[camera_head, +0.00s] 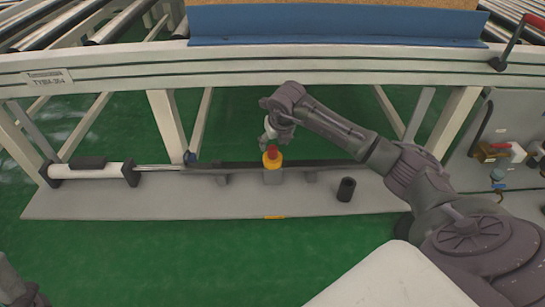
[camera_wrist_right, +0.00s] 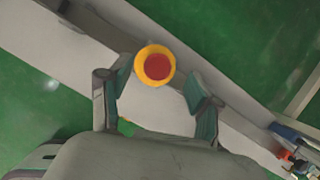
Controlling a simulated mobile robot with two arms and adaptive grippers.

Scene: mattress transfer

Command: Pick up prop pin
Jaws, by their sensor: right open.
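A red-topped pin with a yellow collar (camera_head: 272,158), which I take for the prop pin, stands on a small grey block on the grey base plate (camera_head: 120,203). My right gripper (camera_head: 270,139) is just above it, pointing down. In the right wrist view the pin (camera_wrist_right: 156,66) shows from above, near the far ends of the open fingers of my right gripper (camera_wrist_right: 158,88). Nothing is held between them. Whether the fingers are level with the pin's head cannot be told. Part of my left arm or gripper (camera_head: 18,288) shows at the bottom left; its fingers cannot be made out.
A black cylinder (camera_head: 346,189) stands on the plate to the right of the pin. A white cylinder with a rod (camera_head: 90,171) lies at the left. The conveyor frame's beam (camera_head: 250,62) runs across behind. Green floor (camera_head: 180,255) in front is clear.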

